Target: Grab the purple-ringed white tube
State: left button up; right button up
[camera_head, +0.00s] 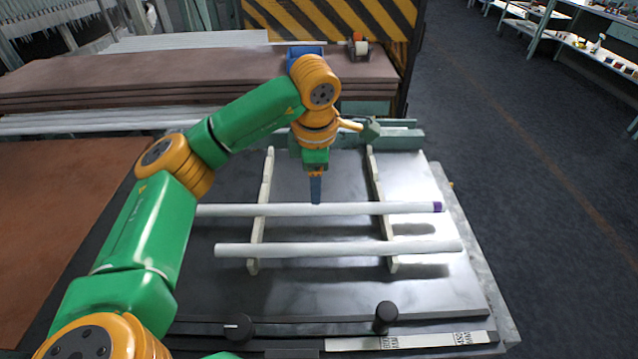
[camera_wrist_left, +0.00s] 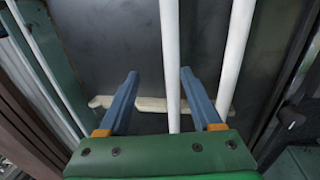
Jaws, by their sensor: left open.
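The purple-ringed white tube (camera_head: 345,209) lies across two cream supports on the metal table. Its purple ring (camera_head: 437,207) is at its right end in the head view. A second, plain white tube (camera_head: 330,249) lies nearer, roughly parallel to it. My left gripper (camera_head: 316,198) points down at the purple-ringed tube. In the left wrist view, my left gripper (camera_wrist_left: 160,74) is open, with one white tube (camera_wrist_left: 170,60) running between its blue fingers. This appears to be the purple-ringed one, though no ring shows there. The plain tube (camera_wrist_left: 236,55) runs outside the right finger. My right gripper is not in view.
Two black knobs (camera_head: 386,317) sit along the front edge. Stacked brown boards (camera_head: 190,78) lie behind the table. A tape dispenser (camera_head: 358,46) stands at the back. Free table surface lies in front of the tubes.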

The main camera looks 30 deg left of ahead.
aim_at(315, 207)
pick_arm(q)
jog(key=f+p, duration=0.1)
jog(key=s+f, duration=0.1)
jog(key=s+f+p, duration=0.1)
jog(key=shift+d+p, duration=0.25)
jog(key=shift+p, duration=0.05)
jog(key=f, duration=0.2)
jog(key=shift+w+a+f, duration=0.15)
jog(key=shift+w+f, duration=0.5)
jog(key=shift+w, duration=0.05)
jog(key=shift+s+r, duration=0.1)
jog(key=shift+s, duration=0.1)
jog(key=c, duration=0.9)
grip_shut()
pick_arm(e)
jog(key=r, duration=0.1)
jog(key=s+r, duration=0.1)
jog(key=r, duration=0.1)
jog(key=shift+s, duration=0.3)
